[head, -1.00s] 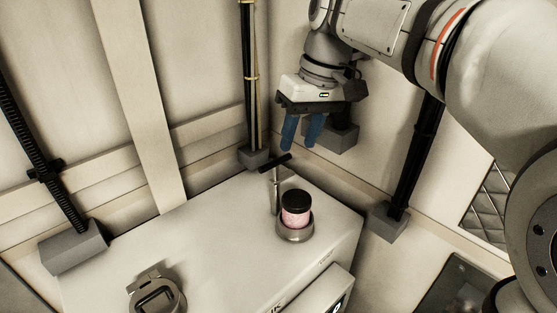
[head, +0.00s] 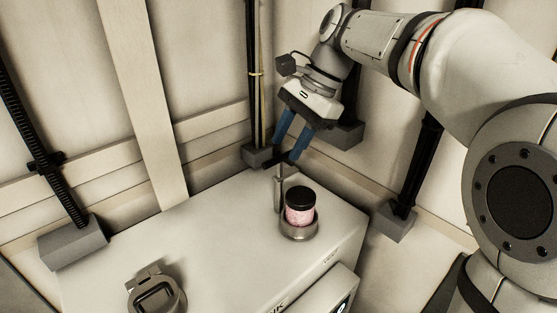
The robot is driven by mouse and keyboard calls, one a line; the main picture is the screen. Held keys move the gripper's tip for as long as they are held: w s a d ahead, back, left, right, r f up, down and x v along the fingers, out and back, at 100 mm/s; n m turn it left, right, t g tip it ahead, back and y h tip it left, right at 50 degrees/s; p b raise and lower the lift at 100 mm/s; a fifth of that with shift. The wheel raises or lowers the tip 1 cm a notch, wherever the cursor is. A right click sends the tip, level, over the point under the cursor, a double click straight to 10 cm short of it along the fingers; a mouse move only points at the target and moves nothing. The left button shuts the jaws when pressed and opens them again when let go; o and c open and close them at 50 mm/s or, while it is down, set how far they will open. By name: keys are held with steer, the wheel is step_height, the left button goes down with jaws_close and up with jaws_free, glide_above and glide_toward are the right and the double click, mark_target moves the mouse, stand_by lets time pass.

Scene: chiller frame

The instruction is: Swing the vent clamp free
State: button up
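The vent clamp appears to be the thin metal post with a black crossbar (head: 275,160) on the pale chiller top. It stands just behind a round metal cup holding a pink jar with a black cap (head: 299,206). The crossbar does not lie over the cap. My gripper (head: 286,152) points down at the crossbar, its two blue fingers spread apart with a gap between them. The fingertips are at or very near the bar and partly cover it. I cannot tell whether they touch it.
A hinged metal fitting with a square opening (head: 155,292) sits at the front left of the chiller top (head: 215,235). Black vertical pipes with grey blocks (head: 72,245) stand along the walls. The middle of the chiller top is clear.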

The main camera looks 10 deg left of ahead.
mark_target(281, 157)
steer(key=x, duration=0.5)
steer(key=shift+a+f, duration=0.1)
jaws_close()
